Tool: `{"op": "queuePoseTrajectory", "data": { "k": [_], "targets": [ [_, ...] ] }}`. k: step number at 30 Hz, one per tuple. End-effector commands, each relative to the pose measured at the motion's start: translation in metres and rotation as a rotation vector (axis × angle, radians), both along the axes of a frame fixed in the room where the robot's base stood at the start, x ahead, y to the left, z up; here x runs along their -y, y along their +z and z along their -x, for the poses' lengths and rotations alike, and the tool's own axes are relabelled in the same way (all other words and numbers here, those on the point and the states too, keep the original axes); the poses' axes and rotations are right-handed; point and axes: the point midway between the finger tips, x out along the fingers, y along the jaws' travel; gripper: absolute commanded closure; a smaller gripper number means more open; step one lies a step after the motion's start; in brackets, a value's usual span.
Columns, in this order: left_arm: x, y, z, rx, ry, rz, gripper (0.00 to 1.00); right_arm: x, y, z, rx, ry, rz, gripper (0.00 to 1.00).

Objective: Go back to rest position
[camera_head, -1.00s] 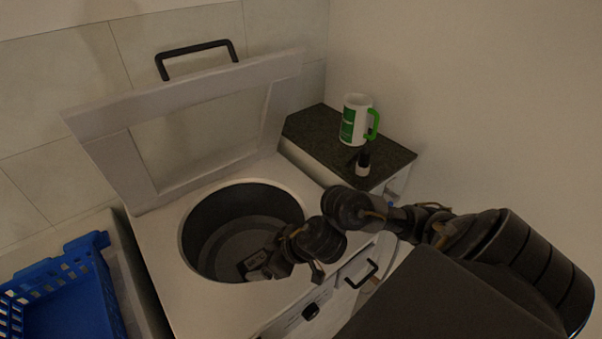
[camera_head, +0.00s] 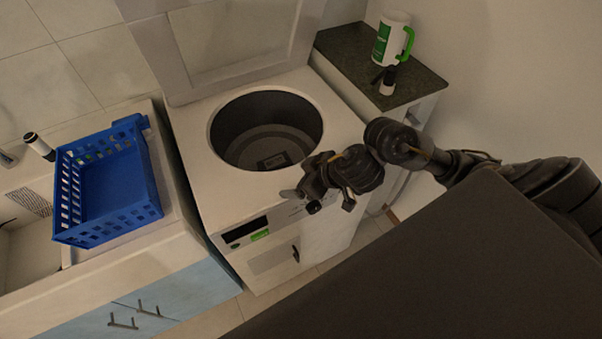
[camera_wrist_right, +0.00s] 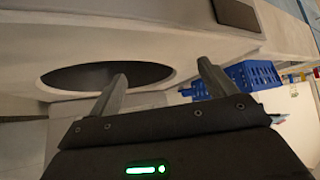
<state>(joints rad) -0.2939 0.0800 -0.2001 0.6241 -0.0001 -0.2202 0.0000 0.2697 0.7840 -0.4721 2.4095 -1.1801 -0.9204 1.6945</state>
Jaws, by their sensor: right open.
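My right gripper (camera_head: 318,196) is open and empty in the head view, in front of the white top-loading washing machine (camera_head: 190,147), near the front rim of its drum opening. In the right wrist view its two fingers (camera_wrist_right: 165,90) stand apart with nothing between them. The machine's lid (camera_head: 235,45) is raised. The round drum (camera_head: 245,130) is open and shows a small dark rectangular patch with a label at its bottom. My left gripper is in neither view.
A blue basket (camera_head: 110,185) stands on the counter at left, by a sink. A white-and-green mug (camera_head: 390,40) and a small dark-topped bottle (camera_head: 387,85) stand on a dark-topped cabinet (camera_head: 340,45) at right. Floor shows in front of the machine.

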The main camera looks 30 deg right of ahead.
Motion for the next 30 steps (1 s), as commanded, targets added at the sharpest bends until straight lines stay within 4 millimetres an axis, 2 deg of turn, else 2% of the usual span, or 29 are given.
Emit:
{"op": "queuePoseTrajectory", "data": {
  "k": [15, 20, 24, 26, 30],
  "targets": [
    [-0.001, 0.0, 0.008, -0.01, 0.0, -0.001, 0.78, -0.001, 0.0, 0.0, 0.001, 0.001, -0.001, 0.17],
    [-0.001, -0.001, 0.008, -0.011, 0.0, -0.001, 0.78, -0.02, -0.002, 0.005, 0.038, 0.0, -0.029, 0.17],
    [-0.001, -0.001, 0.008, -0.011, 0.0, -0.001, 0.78, -0.04, -0.007, 0.016, 0.086, -0.071, -0.042, 0.17],
    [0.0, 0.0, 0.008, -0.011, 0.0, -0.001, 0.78, -0.037, -0.015, 0.025, 0.075, -0.129, -0.019, 0.17],
    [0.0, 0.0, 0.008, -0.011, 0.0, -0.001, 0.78, -0.018, -0.038, 0.054, -0.02, -0.238, 0.057, 0.17]
  ]
}}
